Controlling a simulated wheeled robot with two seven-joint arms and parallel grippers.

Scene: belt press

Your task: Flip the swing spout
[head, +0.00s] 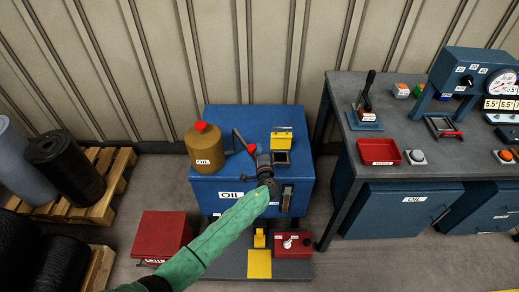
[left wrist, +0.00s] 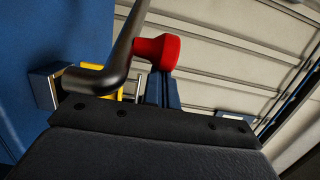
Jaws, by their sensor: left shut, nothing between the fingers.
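A dark grey bent tube, which looks like the swing spout (head: 239,137), stands on top of the blue oil cabinet (head: 226,116) in the head view. A red knob (head: 251,148) shows at its lower end. My left gripper (head: 264,154) is over the cabinet's front part, just right of the knob, shut and empty. In the left wrist view the bent tube (left wrist: 118,55) and the red knob (left wrist: 157,52) are close ahead, beyond the dark gripper edge (left wrist: 150,112). I cannot tell whether the gripper touches the tube. My right gripper is out of view.
A brown oil can (head: 201,150) with a red cap stands left of the tube. A yellow-lidded box (head: 281,140) is behind my gripper. A red box (head: 162,236) is on the floor at left. A workbench (head: 345,110) stands at right.

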